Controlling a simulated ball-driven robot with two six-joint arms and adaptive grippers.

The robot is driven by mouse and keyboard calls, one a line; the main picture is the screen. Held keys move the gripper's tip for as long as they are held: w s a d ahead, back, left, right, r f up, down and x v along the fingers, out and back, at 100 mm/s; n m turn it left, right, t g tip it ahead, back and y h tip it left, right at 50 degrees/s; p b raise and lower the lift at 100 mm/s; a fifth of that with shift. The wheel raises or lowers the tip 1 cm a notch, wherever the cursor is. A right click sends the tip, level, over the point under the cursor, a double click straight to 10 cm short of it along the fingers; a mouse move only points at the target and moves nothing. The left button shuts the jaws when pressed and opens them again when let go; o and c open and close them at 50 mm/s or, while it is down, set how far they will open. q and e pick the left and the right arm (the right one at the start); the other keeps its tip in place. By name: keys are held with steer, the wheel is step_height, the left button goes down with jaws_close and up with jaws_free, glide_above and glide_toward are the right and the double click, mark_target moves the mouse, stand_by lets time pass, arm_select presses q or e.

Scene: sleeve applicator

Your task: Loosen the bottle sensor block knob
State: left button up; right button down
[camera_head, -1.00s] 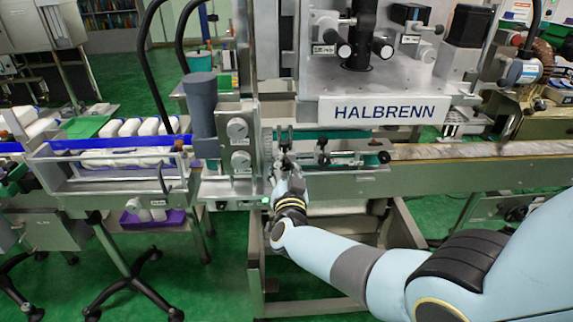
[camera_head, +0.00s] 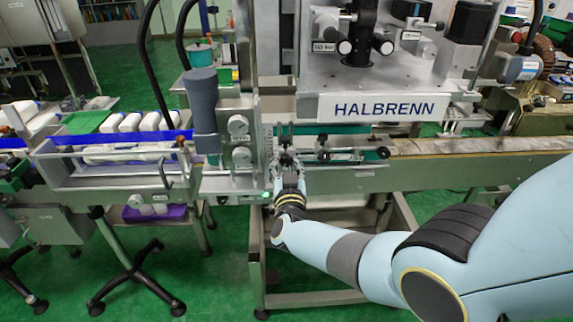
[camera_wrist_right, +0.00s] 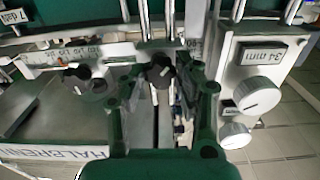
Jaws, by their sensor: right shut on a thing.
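The bottle sensor block knob (camera_wrist_right: 160,72) is small and black. It shows in the right wrist view at the upper middle, between the fingers of my right gripper (camera_wrist_right: 161,84), which is shut on it. In the head view my right gripper (camera_head: 287,160) is at the conveyor's near side, just right of the column with round grey knobs. The gripper largely hides the knob there. The block behind it is too small to make out clearly. My left gripper is in neither view.
Grey dials (camera_wrist_right: 256,94) stand close beside the gripper in the right wrist view. Other black knobs (camera_wrist_right: 77,73) sit on a scaled rail on the other side. The HALBRENN machine head (camera_head: 384,108) hangs above the conveyor (camera_head: 470,148). White bottles (camera_head: 150,121) lie at left.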

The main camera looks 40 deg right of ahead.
steer(key=c, duration=1)
jaws_free()
steer(key=shift+o, duration=0.2)
steer(key=v, duration=1.2)
steer(key=shift+f, duration=0.1)
